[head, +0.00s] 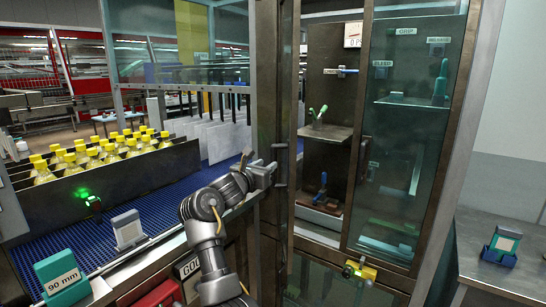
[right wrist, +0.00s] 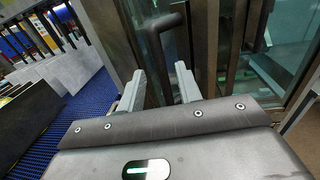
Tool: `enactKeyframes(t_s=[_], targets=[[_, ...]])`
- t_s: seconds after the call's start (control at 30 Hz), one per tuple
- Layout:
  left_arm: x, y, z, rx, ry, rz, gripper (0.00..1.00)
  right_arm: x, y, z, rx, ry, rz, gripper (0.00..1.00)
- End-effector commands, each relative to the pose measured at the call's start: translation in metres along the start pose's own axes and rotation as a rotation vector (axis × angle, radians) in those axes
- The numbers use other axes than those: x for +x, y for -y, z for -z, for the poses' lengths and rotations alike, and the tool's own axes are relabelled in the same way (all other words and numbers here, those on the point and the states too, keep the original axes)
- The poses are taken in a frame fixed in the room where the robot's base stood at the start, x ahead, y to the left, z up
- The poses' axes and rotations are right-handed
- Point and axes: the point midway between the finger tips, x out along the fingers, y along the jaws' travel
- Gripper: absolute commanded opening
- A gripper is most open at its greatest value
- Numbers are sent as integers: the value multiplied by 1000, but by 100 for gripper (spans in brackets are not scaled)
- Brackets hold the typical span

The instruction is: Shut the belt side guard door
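The guard door (head: 268,90) has a brown metal frame and stands nearly edge-on in the middle of the head view, beside the blue belt (head: 170,205). Its dark upright bar handle (head: 281,165) is on that frame. In the right wrist view the handle (right wrist: 174,40) stands in front of a glass pane. My right gripper (head: 268,172) is at the handle's height, just left of it. In the right wrist view its two fingers (right wrist: 160,90) are apart, with the handle ahead of the gap; whether they touch it is unclear. My left gripper is not in view.
Yellow-capped bottles (head: 95,155) stand behind a dark lane wall (head: 110,182) on the belt. A teal 90 mm block (head: 62,278) is at front left. A glass-fronted tool cabinet (head: 405,130) is at right, with a metal bench (head: 500,275) beside it.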

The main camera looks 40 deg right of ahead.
Motion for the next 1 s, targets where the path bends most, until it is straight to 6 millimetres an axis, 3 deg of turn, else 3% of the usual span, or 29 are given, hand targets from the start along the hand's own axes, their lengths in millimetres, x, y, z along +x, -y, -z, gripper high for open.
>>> enactKeyframes(t_s=[0.1,0.3,0.73,1.0], targets=[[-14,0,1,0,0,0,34,24,1,-4,-6,1,3,35],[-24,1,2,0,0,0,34,50,0,-2,-3,1,1,35],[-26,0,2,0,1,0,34,60,0,0,-1,0,-1,35],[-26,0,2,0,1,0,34,60,0,0,-1,0,-1,1]])
